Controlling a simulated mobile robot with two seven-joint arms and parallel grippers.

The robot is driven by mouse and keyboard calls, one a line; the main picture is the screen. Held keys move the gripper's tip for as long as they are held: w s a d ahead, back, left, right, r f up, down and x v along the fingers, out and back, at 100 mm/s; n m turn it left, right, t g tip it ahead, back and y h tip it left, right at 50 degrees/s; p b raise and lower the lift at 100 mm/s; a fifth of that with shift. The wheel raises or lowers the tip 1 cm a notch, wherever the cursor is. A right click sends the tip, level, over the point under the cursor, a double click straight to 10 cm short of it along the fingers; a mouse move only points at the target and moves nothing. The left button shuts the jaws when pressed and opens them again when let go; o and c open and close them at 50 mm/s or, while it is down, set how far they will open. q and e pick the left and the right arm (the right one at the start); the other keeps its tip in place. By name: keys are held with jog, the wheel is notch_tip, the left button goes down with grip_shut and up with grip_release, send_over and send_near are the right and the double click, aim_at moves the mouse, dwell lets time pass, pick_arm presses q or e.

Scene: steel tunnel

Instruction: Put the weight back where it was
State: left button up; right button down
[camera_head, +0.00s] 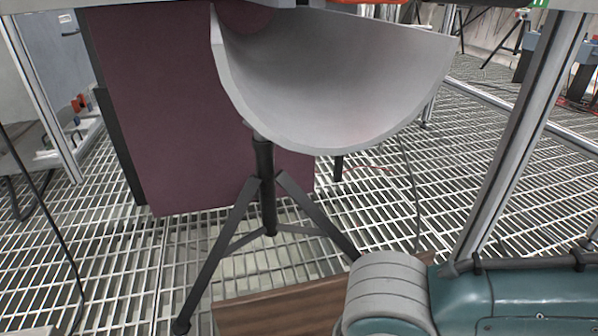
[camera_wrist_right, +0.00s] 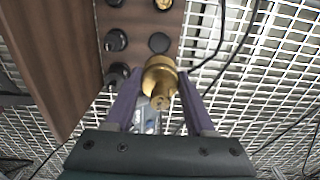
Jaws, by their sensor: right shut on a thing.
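A brass weight (camera_wrist_right: 160,72) with a narrow knob is held between the purple fingers of my right gripper (camera_wrist_right: 159,88) in the right wrist view. Beyond it is a brown wooden block (camera_wrist_right: 138,22) with dark round spots or pieces along its face. A flat dark round spot (camera_wrist_right: 159,43), which looks like an empty hole, lies just above the weight in the picture. I cannot tell whether the weight touches the block. A wooden edge (camera_head: 285,307) shows at the bottom of the head view, partly behind my right arm. My left gripper is not in view.
A large pale curved shell (camera_head: 330,85) fills the upper middle of the head view, near a black tripod (camera_head: 265,190). A maroon panel (camera_head: 160,110) stands behind it. A metal post (camera_head: 520,130) rises at right. Dark cables (camera_wrist_right: 235,40) run beside the block over the grating.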

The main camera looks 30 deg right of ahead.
jog(key=f+b, duration=0.3)
jog(key=f, duration=0.2)
jog(key=f+b, duration=0.8)
jog(key=f, duration=0.1)
jog(key=shift+w+a+f, duration=0.1)
jog(key=shift+a+f, duration=0.2)
jog(key=shift+f, duration=0.05)
notch_tip(320, 180, down, 4)
jog(key=b, duration=0.3)
jog(key=shift+r, duration=0.35)
jog(key=shift+f, duration=0.2)
jog(key=shift+c, duration=1.3)
grip_release()
